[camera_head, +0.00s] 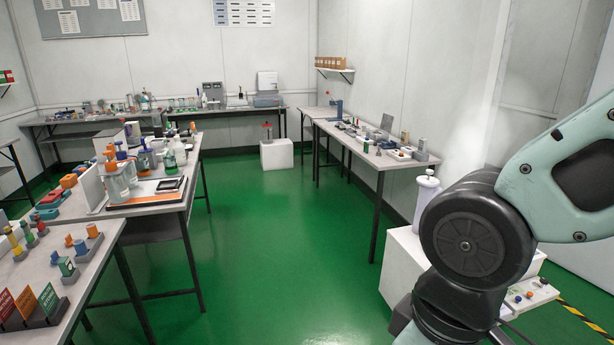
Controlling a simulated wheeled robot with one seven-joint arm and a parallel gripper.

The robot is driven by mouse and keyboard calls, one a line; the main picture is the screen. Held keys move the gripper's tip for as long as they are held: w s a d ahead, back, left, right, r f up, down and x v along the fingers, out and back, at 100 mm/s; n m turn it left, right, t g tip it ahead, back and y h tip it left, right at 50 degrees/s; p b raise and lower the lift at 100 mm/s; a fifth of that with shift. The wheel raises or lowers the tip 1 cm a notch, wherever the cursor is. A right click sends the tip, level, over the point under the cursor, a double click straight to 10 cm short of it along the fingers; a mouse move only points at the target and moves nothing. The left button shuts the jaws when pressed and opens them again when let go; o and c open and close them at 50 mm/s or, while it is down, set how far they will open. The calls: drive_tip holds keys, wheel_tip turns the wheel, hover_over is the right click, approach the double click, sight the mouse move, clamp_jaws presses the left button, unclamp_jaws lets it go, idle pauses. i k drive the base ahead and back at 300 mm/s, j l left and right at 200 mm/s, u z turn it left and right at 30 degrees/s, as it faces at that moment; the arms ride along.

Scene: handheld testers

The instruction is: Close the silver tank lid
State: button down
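A pale grey-white upright cylinder (426,190) with a small top piece stands at the right, beside my arm. It may be the silver tank, but I cannot tell, and whether its lid is open or shut is too small to make out. My arm's large dark joint hides what is right of and below it. A whitish haze hangs behind my arm near the wall. My gripper is outside the view; only upper arm links show at the right.
A white cabinet (402,262) stands under the cylinder, partly behind my arm. A long table (386,161) with small devices runs along the right wall. Cluttered tables (150,222) line the left. A white block (277,155) stands at the back. The green floor (285,245) between is clear.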

sight(386, 120)
drive_tip(key=i, duration=4.05)
drive_tip(key=i+j+z, duration=0.2)
drive_tip(key=i, duration=0.4)
drive_tip(key=i+z, duration=0.2)
drive_tip(key=i, duration=0.45)
